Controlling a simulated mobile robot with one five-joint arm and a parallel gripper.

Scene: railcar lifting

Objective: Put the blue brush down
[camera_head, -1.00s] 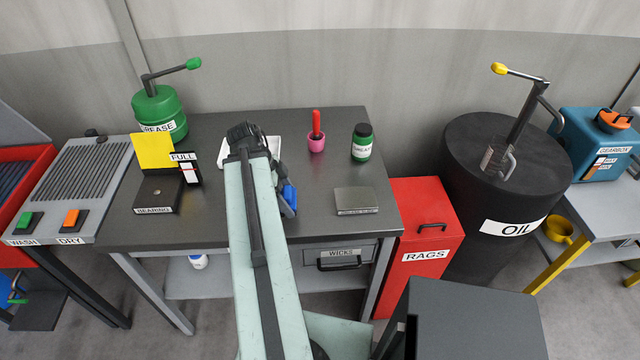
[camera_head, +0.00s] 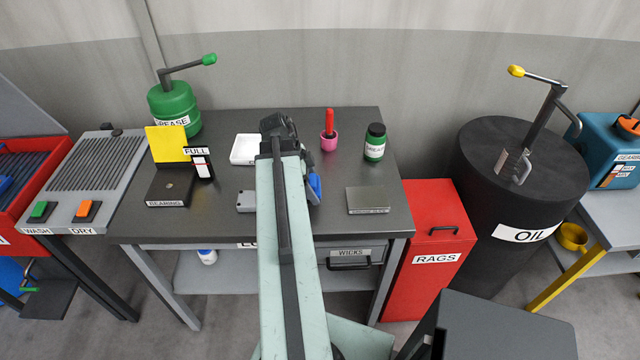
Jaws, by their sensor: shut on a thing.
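The blue brush (camera_head: 315,186) shows just right of my arm, over the middle of the dark grey workbench (camera_head: 222,215). My arm hides part of it. My gripper (camera_head: 305,172) is shut on the brush; its fingertips are mostly hidden behind the arm. I cannot tell whether the brush touches the bench top.
A white tray (camera_head: 245,149) and a small grey block (camera_head: 246,201) lie left of my arm. A pink cup (camera_head: 329,141) with a red handle, a green jar (camera_head: 375,142) and a grey plate (camera_head: 367,200) stand right. Bare bench surrounds the plate.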

